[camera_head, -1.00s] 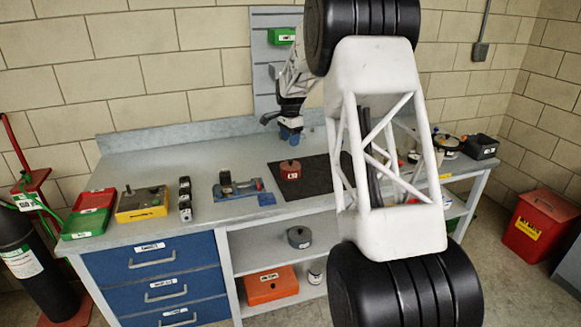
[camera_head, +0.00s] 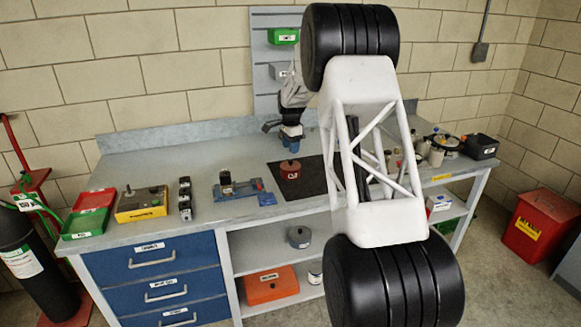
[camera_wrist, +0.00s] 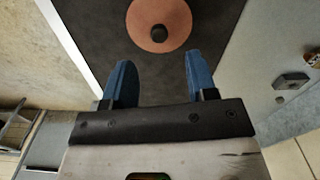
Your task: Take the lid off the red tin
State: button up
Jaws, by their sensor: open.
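The red tin (camera_head: 290,173) stands upright on a dark mat (camera_head: 312,178) on the workbench, a small label on its front. Its round lid (camera_wrist: 160,26) shows from above in the wrist view, with a dark knob at the centre, and the picture's top edge cuts it off. My gripper (camera_head: 292,146) is above the tin in the head view, close over it. In the wrist view my gripper's two blue fingers (camera_wrist: 155,75) are apart with nothing between them, and the lid lies beyond their tips. I cannot tell the exact height gap.
A blue fixture (camera_head: 240,188), a yellow box (camera_head: 142,205) and red and green trays (camera_head: 90,213) stand to the left. Several containers and a black bin (camera_head: 481,146) are at the right end. Bare bench lies behind the fixture.

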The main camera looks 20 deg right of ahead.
aim_at(291, 160)
jog(key=shift+f, duration=0.5)
jog(key=shift+f, duration=2.55)
grip_shut()
